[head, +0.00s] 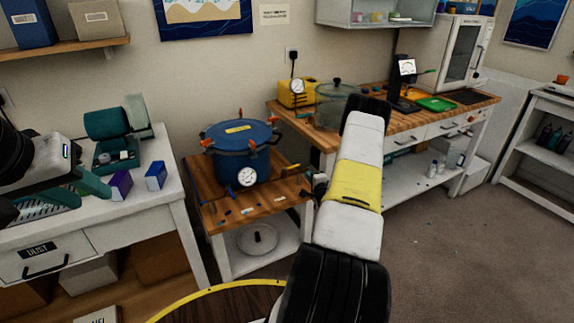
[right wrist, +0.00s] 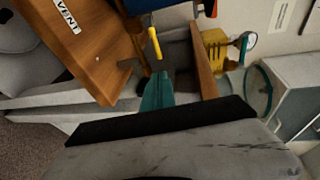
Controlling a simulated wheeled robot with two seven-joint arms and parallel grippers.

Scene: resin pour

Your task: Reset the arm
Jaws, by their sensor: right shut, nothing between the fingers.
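My right arm rises from the bottom centre of the head view, and its gripper is mostly hidden behind the forearm there. In the right wrist view the teal fingertips of my right gripper (right wrist: 157,92) are together with nothing between them. They point toward a yellow-handled valve (right wrist: 155,43) by the blue pressure pot (right wrist: 178,8), apart from it as far as I can tell. My left gripper (head: 94,186) is at the left of the head view, over the white table; a teal finger shows, but its opening is unclear.
The blue pot (head: 240,150) with a gauge stands on a low wooden cart (head: 215,215). A purple box (head: 121,184) and a blue box (head: 155,175) lie near my left gripper. A yellow pump (head: 297,93) and a clear chamber (head: 335,108) stand on the back bench. Floor at right is open.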

